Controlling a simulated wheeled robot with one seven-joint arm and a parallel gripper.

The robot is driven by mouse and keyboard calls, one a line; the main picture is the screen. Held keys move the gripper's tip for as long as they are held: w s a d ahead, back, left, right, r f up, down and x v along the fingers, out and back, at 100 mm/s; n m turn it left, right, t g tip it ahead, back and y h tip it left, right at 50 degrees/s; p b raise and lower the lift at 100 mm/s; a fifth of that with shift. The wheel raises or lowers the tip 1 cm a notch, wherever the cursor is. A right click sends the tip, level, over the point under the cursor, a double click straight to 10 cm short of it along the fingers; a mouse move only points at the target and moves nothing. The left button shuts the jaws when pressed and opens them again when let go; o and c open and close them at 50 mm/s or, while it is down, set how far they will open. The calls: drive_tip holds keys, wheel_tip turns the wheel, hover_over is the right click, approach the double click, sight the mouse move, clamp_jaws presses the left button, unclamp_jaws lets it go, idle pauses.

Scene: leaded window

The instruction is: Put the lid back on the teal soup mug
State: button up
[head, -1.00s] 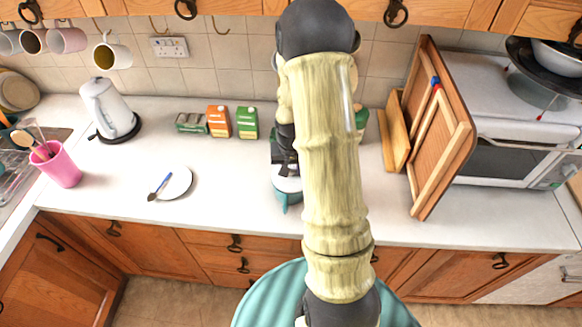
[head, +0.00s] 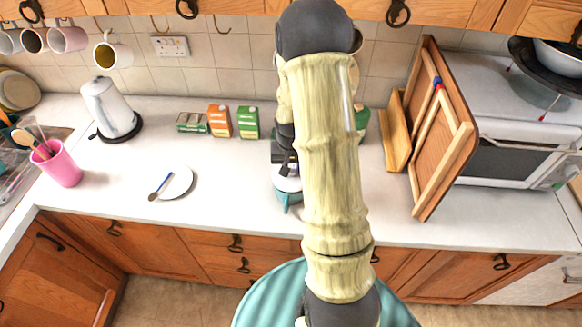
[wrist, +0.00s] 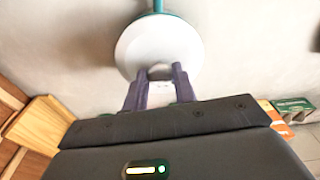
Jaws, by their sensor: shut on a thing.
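My gripper (wrist: 162,72) is shut on the white round lid (wrist: 160,42), its dark fingers closed at the near side of the lid. In the head view the lid (head: 288,185) shows just left of my arm, directly over the teal soup mug (head: 287,198). The mug's teal handle (wrist: 158,6) sticks out past the lid in the wrist view, pointing toward the counter's front edge. The lid hides the mug's rim and opening, so I cannot tell whether it is fully seated. My arm hides part of the mug's right side.
Several small cartons, including a green one (head: 248,122), stand behind and left of the mug. A white plate (head: 176,183) with a blue-handled utensil lies to the left. Wooden boards (head: 440,135) lean at the right beside a toaster oven (head: 517,163). The counter front is clear.

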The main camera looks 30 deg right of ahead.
idle(0.4)
drive_tip(key=o, duration=1.5)
drive_tip(key=shift+r, duration=0.1)
drive_tip(key=shift+r+p, duration=2.65)
drive_tip(key=shift+r, duration=0.8)
clamp_jaws()
drive_tip(key=shift+f+b, duration=2.5)
drive_tip(key=shift+f, duration=0.8)
